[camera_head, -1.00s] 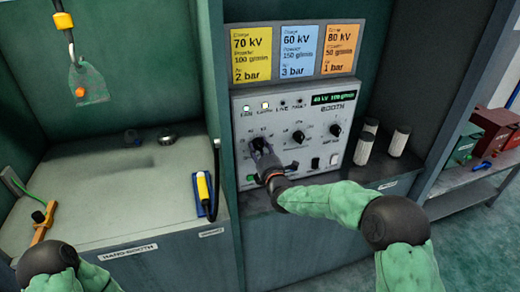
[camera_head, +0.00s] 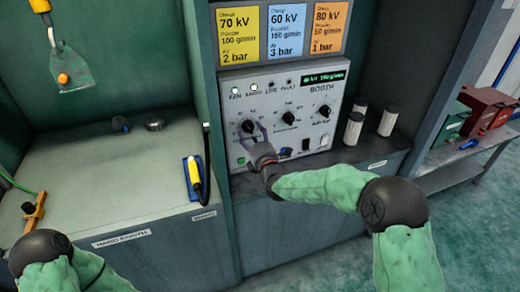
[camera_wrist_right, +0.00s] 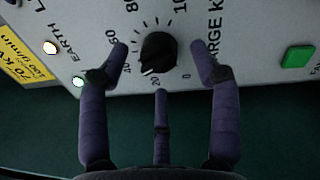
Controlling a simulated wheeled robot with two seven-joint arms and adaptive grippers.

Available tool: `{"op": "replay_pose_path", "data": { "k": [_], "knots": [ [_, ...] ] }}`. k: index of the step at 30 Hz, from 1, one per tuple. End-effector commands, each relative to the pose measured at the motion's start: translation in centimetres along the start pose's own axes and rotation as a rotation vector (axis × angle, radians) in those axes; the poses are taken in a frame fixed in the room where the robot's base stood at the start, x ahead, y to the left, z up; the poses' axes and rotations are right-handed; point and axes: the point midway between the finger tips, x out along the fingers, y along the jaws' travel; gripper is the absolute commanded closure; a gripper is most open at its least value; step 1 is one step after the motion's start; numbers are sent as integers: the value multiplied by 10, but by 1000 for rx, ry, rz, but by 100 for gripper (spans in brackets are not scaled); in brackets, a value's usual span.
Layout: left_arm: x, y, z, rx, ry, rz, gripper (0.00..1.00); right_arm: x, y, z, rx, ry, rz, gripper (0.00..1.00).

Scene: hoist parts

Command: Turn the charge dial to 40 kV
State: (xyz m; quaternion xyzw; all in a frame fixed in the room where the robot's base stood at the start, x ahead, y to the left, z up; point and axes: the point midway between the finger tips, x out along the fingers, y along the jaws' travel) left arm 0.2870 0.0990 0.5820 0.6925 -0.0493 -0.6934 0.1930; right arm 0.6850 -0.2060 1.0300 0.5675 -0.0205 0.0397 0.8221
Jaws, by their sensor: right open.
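The charge dial (camera_head: 249,127) is the black leftmost knob on the grey booth panel (camera_head: 285,73). In the right wrist view the dial (camera_wrist_right: 158,52) has its white mark pointing down-left, between the 20 and 40 labels. My right gripper (camera_head: 257,137) is at the dial's lower side. In the wrist view its open fingers (camera_wrist_right: 159,47) stand on either side of the dial, apart from it, with a third finger below. The panel's green display (camera_head: 323,78) seems to read 40 kV 100 g/min, in small text. My left gripper is not in view; only my left arm shows.
Two other dials (camera_head: 289,118) (camera_head: 323,111) sit right of the charge dial. Yellow, blue and orange cards (camera_head: 238,35) hang above. White cylinders (camera_head: 354,128) stand on the right ledge. A yellow-handled tool (camera_head: 193,172) lies left of the panel. Red and green boxes (camera_head: 487,107) sit on a side bench.

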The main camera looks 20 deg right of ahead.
Motion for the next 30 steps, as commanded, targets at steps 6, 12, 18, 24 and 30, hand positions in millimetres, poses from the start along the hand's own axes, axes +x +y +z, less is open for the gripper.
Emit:
{"op": "replay_pose_path", "data": {
  "k": [6,12,18,24,30],
  "knots": [
    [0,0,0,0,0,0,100,-39,0,1,0,0,-1,37],
    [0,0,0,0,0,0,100,-71,0,0,0,0,-1,37],
    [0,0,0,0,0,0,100,-91,-1,0,-1,0,-1,37],
    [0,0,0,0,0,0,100,-97,-1,0,0,0,-1,37],
    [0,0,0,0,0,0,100,-96,-1,0,0,0,-1,37]
  ]
}}
